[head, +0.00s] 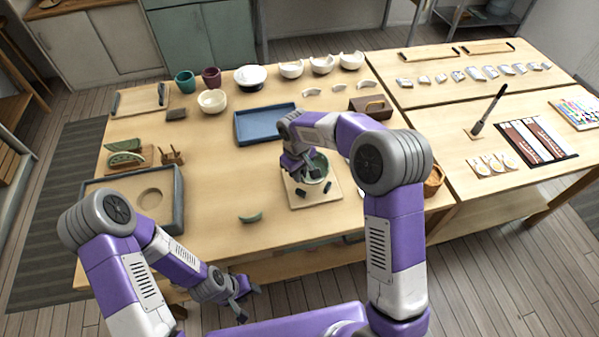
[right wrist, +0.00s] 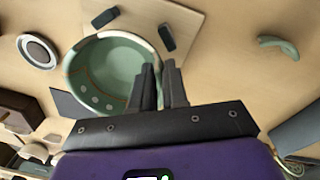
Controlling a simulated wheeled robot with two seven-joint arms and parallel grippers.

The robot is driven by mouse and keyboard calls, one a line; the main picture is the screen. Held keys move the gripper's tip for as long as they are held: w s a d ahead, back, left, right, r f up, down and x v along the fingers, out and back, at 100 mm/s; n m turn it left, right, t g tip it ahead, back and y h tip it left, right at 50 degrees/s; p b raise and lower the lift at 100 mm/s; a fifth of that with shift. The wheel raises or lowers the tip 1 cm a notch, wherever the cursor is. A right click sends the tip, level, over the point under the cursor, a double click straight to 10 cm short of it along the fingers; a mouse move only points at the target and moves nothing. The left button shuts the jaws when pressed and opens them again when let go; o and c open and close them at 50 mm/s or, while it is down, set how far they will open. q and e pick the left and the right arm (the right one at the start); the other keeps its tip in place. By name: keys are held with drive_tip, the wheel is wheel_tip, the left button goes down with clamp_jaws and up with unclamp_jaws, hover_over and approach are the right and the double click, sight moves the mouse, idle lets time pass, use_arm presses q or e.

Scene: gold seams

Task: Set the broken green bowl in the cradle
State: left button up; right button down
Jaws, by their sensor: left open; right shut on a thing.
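The broken green bowl (head: 318,166) is over a pale square board with dark pads (head: 318,192), which looks like the cradle. In the right wrist view the bowl (right wrist: 108,72) is upright, with dark pads (right wrist: 167,37) around it. I cannot tell whether it touches the board. My right gripper (head: 306,174) is shut on the bowl's rim; its fingers (right wrist: 163,80) show at the rim in the wrist view. A loose green shard (head: 250,217) lies on the table in front; it also shows in the right wrist view (right wrist: 278,46). My left gripper (head: 243,300) is open, empty and off the table's front edge.
A grey tray with a round hollow (head: 178,205) stands at the left. A blue tray (head: 243,140) lies behind the board. Cups and white bowls (head: 291,69) line the back. My right arm hides part of the table. Bare table surrounds the shard.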

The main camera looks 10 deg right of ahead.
drive_tip(key=shift+f+b, duration=1)
drive_tip(key=shift+f, duration=0.8)
idle(2.2)
drive_tip(key=c, duration=1.1)
unclamp_jaws()
drive_tip(key=shift+o, duration=0.4)
drive_tip(key=o, duration=0.4)
drive_tip(key=shift+o, duration=0.2)
drive_tip(key=shift+r, duration=0.2)
drive_tip(key=shift+r+p, duration=2.3)
drive_tip(key=shift+r, duration=0.6)
